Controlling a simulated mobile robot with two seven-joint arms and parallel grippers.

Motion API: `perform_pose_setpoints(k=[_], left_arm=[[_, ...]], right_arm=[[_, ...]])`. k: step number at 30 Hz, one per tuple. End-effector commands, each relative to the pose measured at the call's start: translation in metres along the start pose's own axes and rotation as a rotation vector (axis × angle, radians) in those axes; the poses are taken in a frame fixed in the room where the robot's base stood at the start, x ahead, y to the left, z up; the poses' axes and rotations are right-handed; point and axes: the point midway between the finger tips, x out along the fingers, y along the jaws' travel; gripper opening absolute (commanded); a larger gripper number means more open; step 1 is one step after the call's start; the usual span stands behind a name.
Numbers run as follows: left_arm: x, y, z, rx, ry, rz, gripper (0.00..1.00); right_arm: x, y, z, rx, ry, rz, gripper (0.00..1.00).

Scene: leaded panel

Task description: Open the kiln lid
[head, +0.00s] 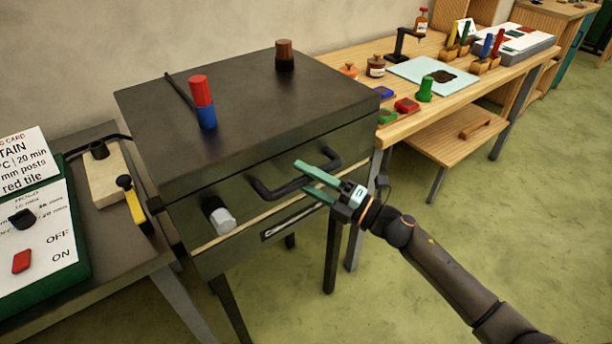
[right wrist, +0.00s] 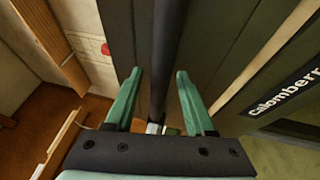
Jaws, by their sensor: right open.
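The kiln (head: 215,262) is a dark box on legs in the middle of the head view. Its broad flat lid (head: 245,110) lies level and looks shut. A black bar handle (head: 277,192) sticks out from the lid's front side. My right gripper (head: 312,177) is open at the handle, its green fingers pointing toward the kiln. In the right wrist view the handle (right wrist: 166,45) runs between the two parted fingers (right wrist: 160,78); I cannot tell whether they touch it. My left gripper is out of view.
A red and blue cylinder (head: 202,102) and a brown and black one (head: 284,55) stand on the kiln top, beside a thin dark rod (head: 182,92). A control panel (head: 45,235) is at left. A wooden workbench (head: 440,98) with tools stands at right. Green floor is free in front.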

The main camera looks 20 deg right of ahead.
Motion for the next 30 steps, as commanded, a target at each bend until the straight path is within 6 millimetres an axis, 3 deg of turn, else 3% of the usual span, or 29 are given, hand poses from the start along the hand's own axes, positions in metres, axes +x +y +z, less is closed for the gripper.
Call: perform_pose_setpoints(k=[7,21,30], left_arm=[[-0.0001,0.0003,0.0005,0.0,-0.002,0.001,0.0],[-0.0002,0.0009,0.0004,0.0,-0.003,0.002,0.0],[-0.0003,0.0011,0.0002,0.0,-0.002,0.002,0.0]], right_arm=[[0.0007,-0.0001,-0.0002,0.0,0.0,0.0,0.55],[0.0003,0.0,-0.0001,0.0,0.0,0.0,0.02],[0.0002,0.0,-0.0001,0.0,0.001,0.0,0.0]])
